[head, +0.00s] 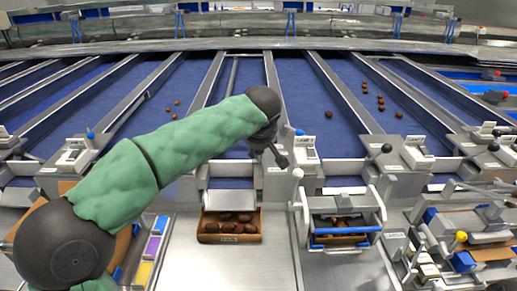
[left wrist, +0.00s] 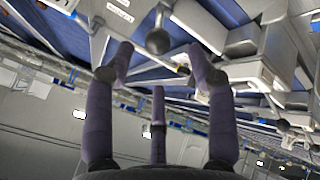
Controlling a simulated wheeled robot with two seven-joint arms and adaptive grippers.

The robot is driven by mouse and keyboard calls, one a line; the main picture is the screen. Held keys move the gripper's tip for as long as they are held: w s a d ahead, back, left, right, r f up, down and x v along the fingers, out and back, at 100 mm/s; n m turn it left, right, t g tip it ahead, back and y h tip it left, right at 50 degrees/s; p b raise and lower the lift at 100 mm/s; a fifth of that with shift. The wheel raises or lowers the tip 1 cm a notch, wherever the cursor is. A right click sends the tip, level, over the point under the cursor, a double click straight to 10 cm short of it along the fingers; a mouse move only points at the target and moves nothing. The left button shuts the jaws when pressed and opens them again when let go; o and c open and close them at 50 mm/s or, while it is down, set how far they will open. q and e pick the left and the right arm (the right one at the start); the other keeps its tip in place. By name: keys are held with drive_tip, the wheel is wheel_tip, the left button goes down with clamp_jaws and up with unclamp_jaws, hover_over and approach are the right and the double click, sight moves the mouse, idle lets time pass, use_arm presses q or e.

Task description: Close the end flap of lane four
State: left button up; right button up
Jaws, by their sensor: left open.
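My left gripper (head: 270,142) reaches over the front of the lanes, beside the metal block right of a lane end. In the left wrist view its purple fingers (left wrist: 158,72) are spread, with a dark ball knob on a lever (left wrist: 158,42) showing between and beyond the tips. I cannot tell whether they touch it. A dark knob (head: 282,161) also shows beside the gripper in the head view. A metal plate (head: 230,198) slopes below that lane, above a box of dates (head: 230,238). The lane numbers are too small to read. My right gripper is out of view.
Blue lanes (head: 350,95) with metal dividers run away from me; a few dates lie on some. A framed unit with a white-knobbed handle (head: 340,218) stands to the right over another date box. Similar dark-knobbed levers (head: 386,148) stand further right. Bare metal counter lies in front.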

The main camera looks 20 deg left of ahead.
use_arm(q)
drive_tip(key=v, duration=0.4)
drive_tip(key=shift+s+d+r, duration=0.15)
drive_tip(key=shift+s+r, duration=0.1)
drive_tip(key=shift+r, duration=0.05)
